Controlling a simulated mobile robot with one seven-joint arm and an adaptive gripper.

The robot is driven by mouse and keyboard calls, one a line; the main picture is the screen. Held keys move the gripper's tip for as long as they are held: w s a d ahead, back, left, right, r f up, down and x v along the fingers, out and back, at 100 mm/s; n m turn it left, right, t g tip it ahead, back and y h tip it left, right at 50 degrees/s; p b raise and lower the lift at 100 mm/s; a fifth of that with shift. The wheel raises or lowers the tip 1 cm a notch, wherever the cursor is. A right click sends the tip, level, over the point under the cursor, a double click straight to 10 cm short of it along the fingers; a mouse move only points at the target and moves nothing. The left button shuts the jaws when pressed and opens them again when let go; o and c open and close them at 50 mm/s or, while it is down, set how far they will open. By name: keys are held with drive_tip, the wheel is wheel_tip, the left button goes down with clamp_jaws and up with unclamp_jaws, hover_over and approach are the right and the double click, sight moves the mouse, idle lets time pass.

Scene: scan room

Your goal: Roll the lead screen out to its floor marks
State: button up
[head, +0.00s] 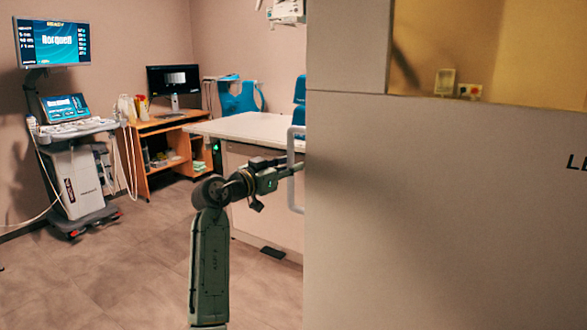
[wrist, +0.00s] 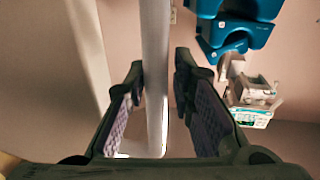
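The lead screen (head: 430,210) is a tall pale panel filling the right of the head view, with a yellowish window (head: 500,50) in its upper part and "LE" lettering cut off at the right edge. A white vertical handle (head: 292,198) runs along its left edge. My gripper (head: 290,170) is at that handle. In the wrist view the handle bar (wrist: 155,50) passes between the two fingers of my gripper (wrist: 160,65). The fingers are apart, with a gap at the right finger; I cannot tell whether the left one touches. No floor marks show.
A white-topped table (head: 250,128) stands just behind my gripper. A wheeled ultrasound-like cart (head: 75,180) and a wooden desk (head: 160,125) with a monitor stand along the far walls. Blue items (wrist: 235,35) hang at the wall. The floor (head: 120,265) at front left is clear.

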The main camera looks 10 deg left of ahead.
drive_tip(key=o, duration=0.4)
drive_tip(key=shift+a, duration=0.35)
drive_tip(key=shift+d, duration=0.1)
drive_tip(key=shift+s, duration=0.15)
drive_tip(key=v, duration=1.1)
drive_tip(key=shift+s+a, duration=0.25)
drive_tip(key=shift+s, duration=0.05)
